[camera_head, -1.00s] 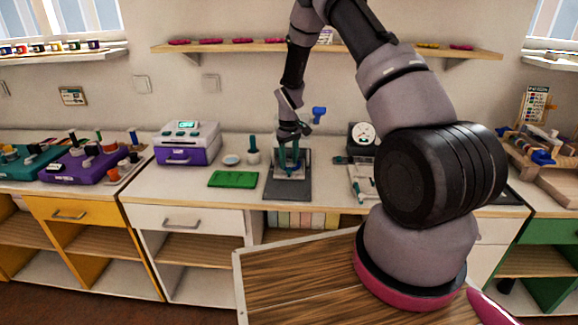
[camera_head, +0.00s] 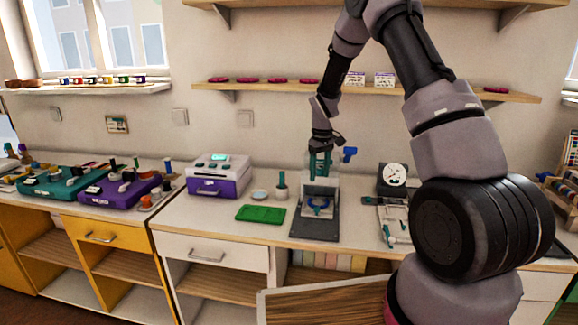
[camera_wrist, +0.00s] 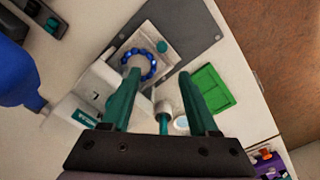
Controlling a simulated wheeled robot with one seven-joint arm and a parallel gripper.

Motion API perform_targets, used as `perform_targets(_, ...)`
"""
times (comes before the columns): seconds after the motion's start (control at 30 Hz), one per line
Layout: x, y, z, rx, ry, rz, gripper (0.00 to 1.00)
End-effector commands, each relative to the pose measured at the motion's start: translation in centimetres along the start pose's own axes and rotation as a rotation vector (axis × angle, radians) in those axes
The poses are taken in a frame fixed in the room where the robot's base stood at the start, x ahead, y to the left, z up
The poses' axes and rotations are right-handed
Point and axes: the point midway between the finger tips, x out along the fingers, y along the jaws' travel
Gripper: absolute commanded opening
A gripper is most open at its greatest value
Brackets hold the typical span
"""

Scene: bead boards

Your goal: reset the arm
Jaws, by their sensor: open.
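My gripper (camera_head: 320,165) is above the counter, over a small press-like stand on a dark grey base plate (camera_head: 315,228). In the wrist view its two green fingers (camera_wrist: 160,100) are apart, with nothing held between them. A ring of blue beads (camera_wrist: 152,54) lies on the pale plate of the stand beyond the fingers. It also shows in the head view (camera_head: 319,207). My arm reaches from the right side of the head view down to the stand.
A green bead board (camera_head: 261,214) lies left of the stand, near a small dish (camera_head: 259,194) and a pot (camera_head: 282,193). A purple-and-white box (camera_head: 218,180) stands farther left. A round dial (camera_head: 394,175) stands to the right.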

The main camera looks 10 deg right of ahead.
Motion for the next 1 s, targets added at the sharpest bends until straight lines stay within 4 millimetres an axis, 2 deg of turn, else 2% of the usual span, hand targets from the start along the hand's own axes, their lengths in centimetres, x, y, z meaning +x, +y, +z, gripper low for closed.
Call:
perform_targets(0.03, -2.3, 0.0, 0.2, 0.024, 0.024, 0.005, 0.60)
perform_targets(0.2, -10.7, -0.6, 2.6, 0.142, 0.110, 0.009, 0.60)
perform_targets(0.4, -19.5, -2.1, 7.2, 0.288, 0.216, 0.001, 0.60)
perform_targets(0.5, -23.1, -3.2, 9.9, 0.358, 0.269, -0.009, 0.60)
perform_targets(0.7, -28.8, -5.7, 16.0, 0.494, 0.377, -0.038, 0.60)
perform_targets(0.8, -30.8, -7.0, 19.2, 0.559, 0.430, -0.057, 0.60)
perform_targets(1.0, -33.1, -9.9, 25.3, 0.677, 0.532, -0.104, 0.60)
